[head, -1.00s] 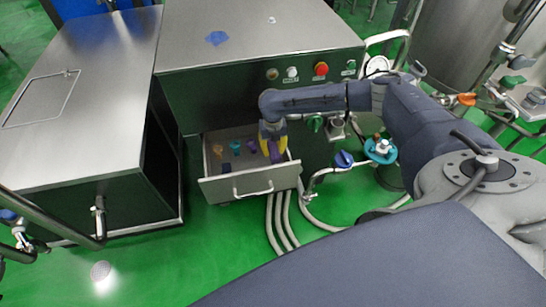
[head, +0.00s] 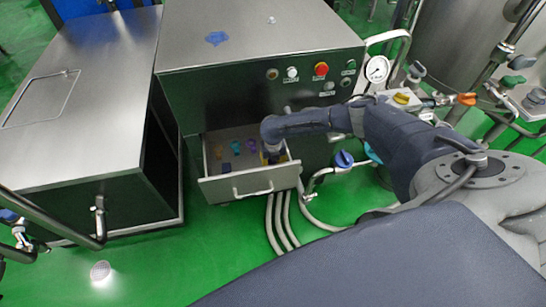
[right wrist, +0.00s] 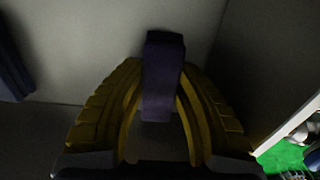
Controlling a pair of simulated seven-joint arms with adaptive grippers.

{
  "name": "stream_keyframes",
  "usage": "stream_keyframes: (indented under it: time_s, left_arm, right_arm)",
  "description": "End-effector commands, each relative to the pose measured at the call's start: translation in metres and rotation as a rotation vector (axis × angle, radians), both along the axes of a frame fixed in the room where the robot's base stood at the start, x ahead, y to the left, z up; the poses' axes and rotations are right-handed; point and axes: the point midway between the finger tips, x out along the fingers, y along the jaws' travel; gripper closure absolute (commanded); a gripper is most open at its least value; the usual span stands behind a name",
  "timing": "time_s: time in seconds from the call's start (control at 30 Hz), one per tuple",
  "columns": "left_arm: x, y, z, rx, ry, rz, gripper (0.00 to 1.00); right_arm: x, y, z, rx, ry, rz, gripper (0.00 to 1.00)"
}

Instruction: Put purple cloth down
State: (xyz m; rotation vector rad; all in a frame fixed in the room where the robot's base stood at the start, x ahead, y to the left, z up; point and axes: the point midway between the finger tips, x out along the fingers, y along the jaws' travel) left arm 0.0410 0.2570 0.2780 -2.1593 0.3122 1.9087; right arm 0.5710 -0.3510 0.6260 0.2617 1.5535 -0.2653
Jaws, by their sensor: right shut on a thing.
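My right gripper (head: 272,158) reaches down into the right part of the open drawer (head: 215,190). In the right wrist view, its yellow fingers are shut on the purple cloth (right wrist: 162,75), which looks like a small folded strip held upright between the fingertips. The grey drawer floor (right wrist: 75,75) lies close behind it; I cannot tell whether the cloth touches it. In the head view the held cloth is mostly hidden by the gripper. My left gripper is not in view.
Drawer walls are close around the gripper. Hoses and valves stand at right.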

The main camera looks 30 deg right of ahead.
Motion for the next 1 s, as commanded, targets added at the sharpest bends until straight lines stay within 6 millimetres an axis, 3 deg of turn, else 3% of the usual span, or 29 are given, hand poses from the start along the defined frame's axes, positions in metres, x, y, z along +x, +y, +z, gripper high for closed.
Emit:
stream_keyframes:
  time_s: [0.43, 0.47, 0.6, 1.0]
  left_arm:
    - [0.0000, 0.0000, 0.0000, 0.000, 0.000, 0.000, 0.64]
    - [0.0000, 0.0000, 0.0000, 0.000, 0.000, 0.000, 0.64]
    - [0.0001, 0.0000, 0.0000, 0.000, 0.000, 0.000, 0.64]
    - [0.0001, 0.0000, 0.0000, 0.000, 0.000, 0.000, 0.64]
  right_arm:
    - [-0.0001, 0.0005, -0.0047, 0.000, 0.001, 0.000, 1.00]
    - [-0.0001, 0.0004, -0.0046, 0.001, 0.000, 0.000, 0.66]
    - [0.0000, 0.0003, -0.0042, 0.001, 0.000, 0.000, 0.49]
    - [0.0005, -0.0001, 0.0044, 0.001, -0.001, 0.001, 0.48]
